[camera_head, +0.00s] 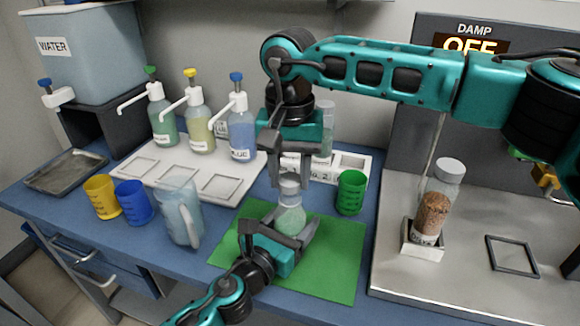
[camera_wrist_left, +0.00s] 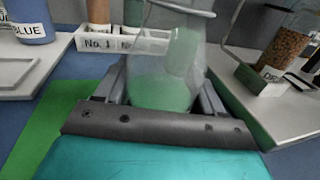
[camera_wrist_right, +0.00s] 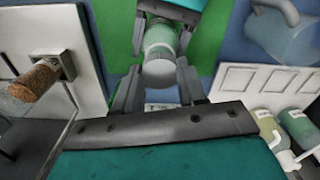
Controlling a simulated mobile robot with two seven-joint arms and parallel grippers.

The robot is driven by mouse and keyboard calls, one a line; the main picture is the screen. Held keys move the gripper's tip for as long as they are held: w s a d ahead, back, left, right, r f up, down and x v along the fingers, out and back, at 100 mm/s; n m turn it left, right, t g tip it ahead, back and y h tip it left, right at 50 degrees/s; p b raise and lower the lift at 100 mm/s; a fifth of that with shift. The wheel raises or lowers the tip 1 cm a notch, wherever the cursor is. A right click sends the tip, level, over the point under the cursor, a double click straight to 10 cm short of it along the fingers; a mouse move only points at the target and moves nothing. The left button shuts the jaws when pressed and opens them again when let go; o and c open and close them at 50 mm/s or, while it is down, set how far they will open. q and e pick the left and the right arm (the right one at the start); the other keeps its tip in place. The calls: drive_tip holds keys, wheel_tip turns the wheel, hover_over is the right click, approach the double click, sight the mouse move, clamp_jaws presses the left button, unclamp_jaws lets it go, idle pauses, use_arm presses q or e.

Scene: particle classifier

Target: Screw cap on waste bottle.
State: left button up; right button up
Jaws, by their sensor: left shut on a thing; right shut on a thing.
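The waste bottle (camera_head: 291,217) is a clear round flask standing upright over the green mat (camera_head: 338,262); green shows through its glass. My left gripper (camera_head: 283,228) is shut around its body, and the bottle fills the space between the jaws in the left wrist view (camera_wrist_left: 160,85). A pale cap (camera_head: 289,186) sits at the top of the bottle neck. My right gripper (camera_head: 288,178) points down from above and is shut on the cap, which also shows between the fingers in the right wrist view (camera_wrist_right: 159,70). Whether the threads are engaged cannot be seen.
A clear pitcher (camera_head: 180,212), blue cup (camera_head: 134,203) and yellow cup (camera_head: 102,196) stand left of the mat. A green cup (camera_head: 351,192) is close on the right. Pump bottles stand behind on a white tray (camera_head: 243,180). A granule-filled bottle (camera_head: 436,208) stands at the right.

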drive_tip(key=shift+f, duration=0.4)
drive_tip(key=shift+f, duration=0.6)
